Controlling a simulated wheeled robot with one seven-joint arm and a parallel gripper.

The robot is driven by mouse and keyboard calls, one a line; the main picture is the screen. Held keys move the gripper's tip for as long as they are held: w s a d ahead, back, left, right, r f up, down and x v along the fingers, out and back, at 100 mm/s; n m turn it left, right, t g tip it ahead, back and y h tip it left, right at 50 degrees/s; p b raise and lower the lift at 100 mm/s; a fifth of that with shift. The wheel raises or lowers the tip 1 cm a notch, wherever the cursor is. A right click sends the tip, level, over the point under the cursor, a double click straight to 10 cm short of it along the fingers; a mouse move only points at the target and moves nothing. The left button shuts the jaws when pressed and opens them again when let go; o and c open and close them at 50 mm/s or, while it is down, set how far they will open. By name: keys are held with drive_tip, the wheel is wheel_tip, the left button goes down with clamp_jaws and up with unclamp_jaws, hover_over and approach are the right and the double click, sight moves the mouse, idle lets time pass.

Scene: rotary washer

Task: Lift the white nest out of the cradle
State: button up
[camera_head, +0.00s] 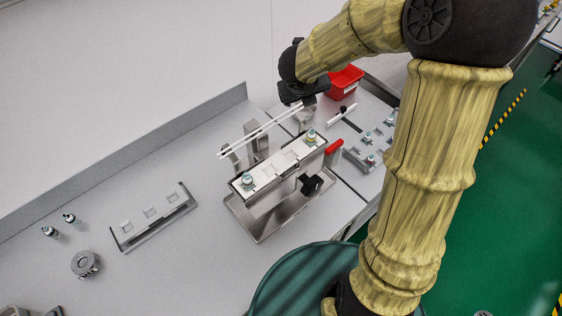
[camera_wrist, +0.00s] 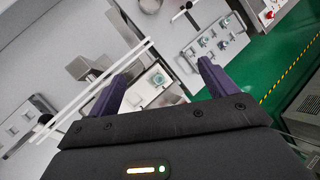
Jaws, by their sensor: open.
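The white nest (camera_head: 268,173) is a long white plate lying in the metal cradle (camera_head: 262,226), with a small capped vial near each end. In the wrist view, part of the nest (camera_wrist: 140,97) and one vial show between my fingers, farther off. My gripper (camera_wrist: 160,85) is open and empty. In the head view, my dark wrist is above and behind the nest's right end, apart from it; the fingers are hard to make out there. Part of the nest is hidden in the wrist view by the gripper body.
Two thin white rods (camera_head: 262,130) run just behind the nest. A red handle (camera_head: 334,146) and a black knob (camera_head: 311,184) are on the cradle's right side. A grey rack (camera_head: 152,215) stands left, a red bin (camera_head: 345,82) behind, and another rack with vials (camera_head: 370,158) right.

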drive_tip(key=m+g, duration=0.1)
drive_tip(key=m, duration=0.2)
drive_tip(key=m+g+y+p, duration=0.1)
drive_tip(key=m+g+y, duration=0.1)
drive_tip(key=m+g, duration=0.6)
hover_over(281, 161)
drive_tip(key=m+t, duration=0.2)
drive_tip(key=shift+s+d+f, duration=0.1)
drive_tip(key=shift+d+f, duration=0.05)
drive_tip(key=shift+f, duration=0.3)
drive_tip(key=shift+f, duration=0.1)
wheel_tip(281, 161, down, 12)
drive_tip(key=shift+p, duration=0.8)
drive_tip(key=shift+f+p, duration=0.75)
drive_tip(key=shift+f, duration=1.85)
